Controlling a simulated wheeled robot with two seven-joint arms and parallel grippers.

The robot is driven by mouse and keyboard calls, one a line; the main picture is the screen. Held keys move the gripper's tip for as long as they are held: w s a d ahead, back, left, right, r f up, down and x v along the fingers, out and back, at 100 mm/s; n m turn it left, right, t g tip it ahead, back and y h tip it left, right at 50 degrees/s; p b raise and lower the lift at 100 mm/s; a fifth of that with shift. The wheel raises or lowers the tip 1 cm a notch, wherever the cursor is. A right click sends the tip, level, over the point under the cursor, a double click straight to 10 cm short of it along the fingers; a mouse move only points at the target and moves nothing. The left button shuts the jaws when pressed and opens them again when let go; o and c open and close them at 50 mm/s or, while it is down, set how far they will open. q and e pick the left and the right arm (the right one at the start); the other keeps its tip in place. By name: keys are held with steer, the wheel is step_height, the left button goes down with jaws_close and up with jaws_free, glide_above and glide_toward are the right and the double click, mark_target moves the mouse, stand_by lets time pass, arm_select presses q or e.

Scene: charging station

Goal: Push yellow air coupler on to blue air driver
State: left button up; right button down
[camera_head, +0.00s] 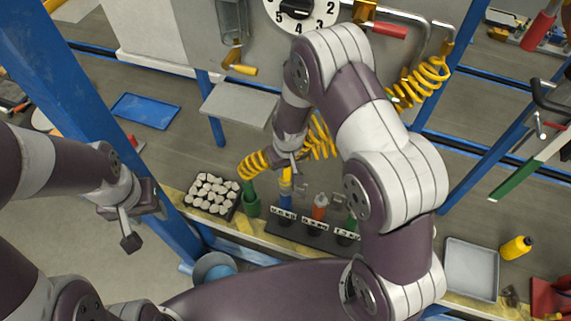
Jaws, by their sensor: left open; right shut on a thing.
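The yellow air coupler (286,180) is upright in the rack area, at the end of a yellow coiled hose (254,165). The blue air driver (286,202) stands upright in the black rack, directly below the coupler. The coupler appears in line with the driver, but I cannot tell how far it is seated. My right gripper (289,163) comes down from above and is shut on the yellow air coupler; its fingers are partly hidden by my arm. My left gripper (129,230) is open and empty at the left, well away from the rack.
The black tool rack (310,237) also holds an orange driver (320,205) and a green one. A green cup (251,203) and a tray of pale pieces (212,195) stand left of it. A grey tray (471,269) and yellow bottle (516,247) are at right. Blue posts flank the bench.

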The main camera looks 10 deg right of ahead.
steer(key=shift+f+b, duration=0.8)
steer(key=shift+f, duration=0.4)
steer(key=c, duration=0.7)
jaws_free()
steer(key=shift+r, duration=0.15)
steer(key=r, duration=0.4)
steer(key=s+r, duration=0.1)
steer(key=r, duration=0.3)
steer(key=r+b, duration=0.1)
steer(key=r, duration=0.3)
steer(key=shift+s+d+r, duration=0.15)
steer(key=shift+s+r, duration=0.1)
steer(key=s+d+r+m, duration=0.1)
steer(key=s+d+r, duration=0.1)
steer(key=s, duration=0.4)
steer(key=s+d+r+m, duration=0.1)
steer(key=s+d, duration=0.2)
steer(key=s, duration=0.3)
steer(key=shift+s+d+r, duration=0.15)
steer(key=shift+d+r, duration=0.1)
steer(key=shift+r, duration=0.1)
